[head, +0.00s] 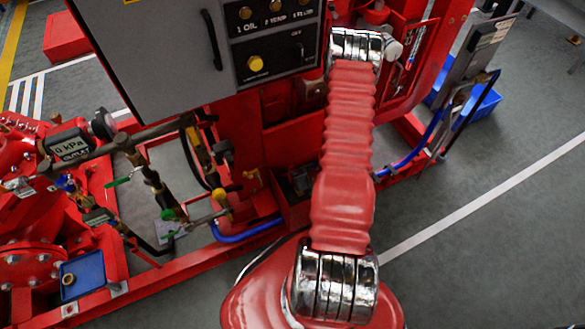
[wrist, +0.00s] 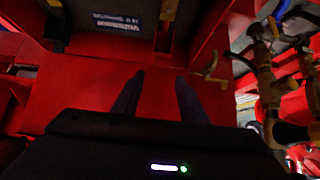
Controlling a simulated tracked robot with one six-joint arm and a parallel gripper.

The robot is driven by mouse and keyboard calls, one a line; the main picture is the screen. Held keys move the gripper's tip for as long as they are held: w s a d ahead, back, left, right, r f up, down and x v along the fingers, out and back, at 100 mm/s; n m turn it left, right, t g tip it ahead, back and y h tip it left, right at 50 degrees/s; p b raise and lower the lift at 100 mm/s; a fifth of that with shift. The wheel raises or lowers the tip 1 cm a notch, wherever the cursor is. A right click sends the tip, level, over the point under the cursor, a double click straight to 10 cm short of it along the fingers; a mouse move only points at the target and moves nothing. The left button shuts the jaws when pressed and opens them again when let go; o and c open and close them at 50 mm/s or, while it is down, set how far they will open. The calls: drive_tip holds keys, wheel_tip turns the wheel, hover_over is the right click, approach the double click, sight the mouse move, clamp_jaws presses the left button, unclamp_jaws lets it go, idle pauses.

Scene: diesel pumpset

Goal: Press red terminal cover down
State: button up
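My gripper (wrist: 160,77) shows in the wrist view as two dark fingers, apart with nothing between them. They are seen against a bare red panel (wrist: 155,62). Above them stands a dark battery-like box with a blue and white label (wrist: 118,19). I cannot make out a red terminal cover for certain; much of the wrist view is dark and red on red. In the head view my arm hides part of the machine, and my gripper does not show there.
In the head view, a grey control panel (head: 150,55) stands left of my arm. Pipes and a yellow-handled valve (head: 220,195) are below it. Brass valve fittings (wrist: 264,65) are close on the right in the wrist view. Open grey floor (head: 490,240) lies to the right.

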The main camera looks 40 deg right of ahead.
sight(291, 167)
drive_tip(key=x, duration=0.9)
clamp_jaws()
idle(0.4)
